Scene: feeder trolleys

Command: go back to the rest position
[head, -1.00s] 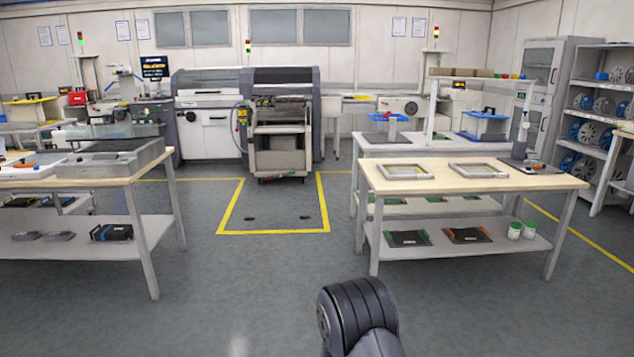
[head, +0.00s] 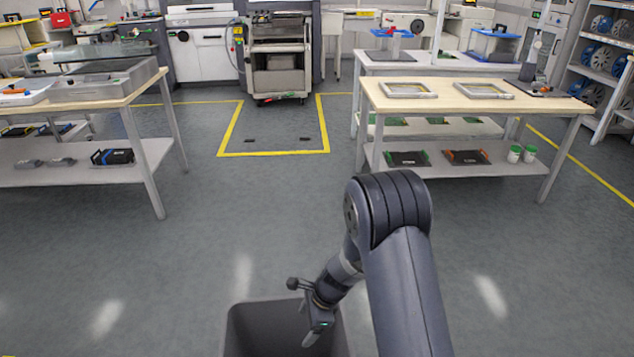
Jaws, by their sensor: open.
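My gripper (head: 313,334) is at the bottom middle of the head view, at the end of my bent arm. It points down over the dark grey open bin (head: 238,318). Its jaws are open, and I see nothing held between them. Whether the fingertips are above the rim or inside the bin is hard to tell. The bin's lower part is cut off by the picture's edge.
A wooden-topped workbench (head: 455,100) with frames on it stands to the right, another table (head: 75,105) to the left. A feeder trolley (head: 279,65) stands at the back by the machine.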

